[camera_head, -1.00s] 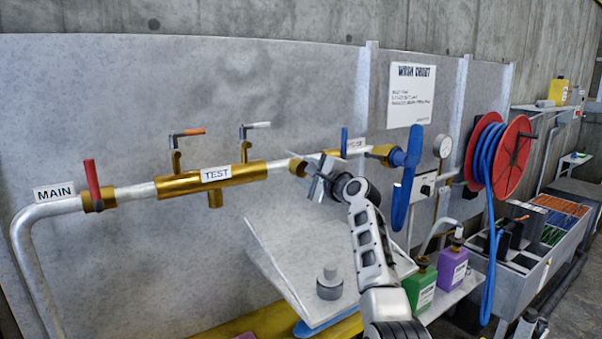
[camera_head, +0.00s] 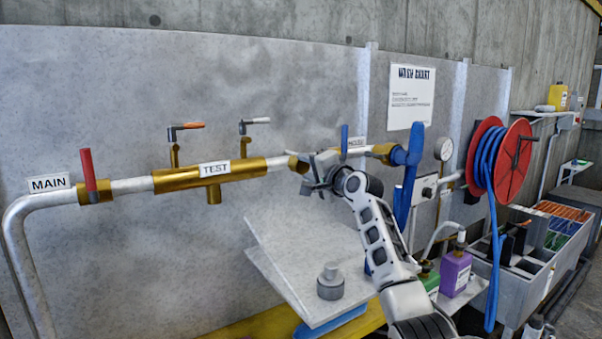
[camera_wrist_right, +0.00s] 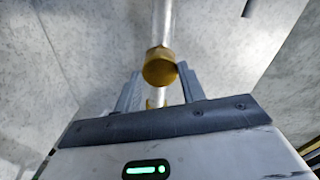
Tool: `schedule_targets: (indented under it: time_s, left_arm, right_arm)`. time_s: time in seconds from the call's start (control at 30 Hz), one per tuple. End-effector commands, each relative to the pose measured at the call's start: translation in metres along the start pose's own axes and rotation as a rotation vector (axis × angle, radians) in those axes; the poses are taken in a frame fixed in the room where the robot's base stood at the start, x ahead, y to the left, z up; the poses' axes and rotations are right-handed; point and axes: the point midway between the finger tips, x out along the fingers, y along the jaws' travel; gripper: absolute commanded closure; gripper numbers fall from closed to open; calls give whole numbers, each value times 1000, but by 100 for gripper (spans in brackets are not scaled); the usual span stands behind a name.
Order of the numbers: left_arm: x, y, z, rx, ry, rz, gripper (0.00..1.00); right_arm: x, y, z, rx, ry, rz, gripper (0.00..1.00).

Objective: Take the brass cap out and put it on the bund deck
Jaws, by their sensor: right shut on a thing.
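The brass cap (camera_wrist_right: 158,70) shows as a round brass piece in line with the pale pipe, between my right fingers in the wrist view. My right gripper (camera_head: 312,172) is shut on it at the pipe line, just right of the brass end (camera_head: 297,163). The fingers also show in the wrist view (camera_wrist_right: 159,88). The gripper hides most of the cap in the head view. The bund deck, which I take to be the pale grey plate (camera_head: 290,235), lies below my right arm. My left gripper is not in view.
A grey knobbed cylinder (camera_head: 330,282) stands on the plate's front part; its left and back are bare. A blue lever (camera_head: 408,175), a purple bottle (camera_head: 456,272) and a hose reel (camera_head: 497,160) are to the right. The TEST pipe (camera_head: 210,175) runs left.

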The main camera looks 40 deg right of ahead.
Motion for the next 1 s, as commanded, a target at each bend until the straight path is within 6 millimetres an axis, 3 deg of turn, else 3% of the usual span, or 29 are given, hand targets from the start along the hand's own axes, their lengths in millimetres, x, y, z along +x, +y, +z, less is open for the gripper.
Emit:
schedule_targets:
  time_s: [0.43,0.73,1.0]
  left_arm:
    - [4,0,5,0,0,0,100]
    - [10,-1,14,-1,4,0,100]
    - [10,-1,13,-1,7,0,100]
  right_arm:
    - [0,-1,-1,-104,3,-3,88]
    - [-1,-1,-2,-497,5,-4,88]
    - [-1,-3,-2,-527,5,-5,88]
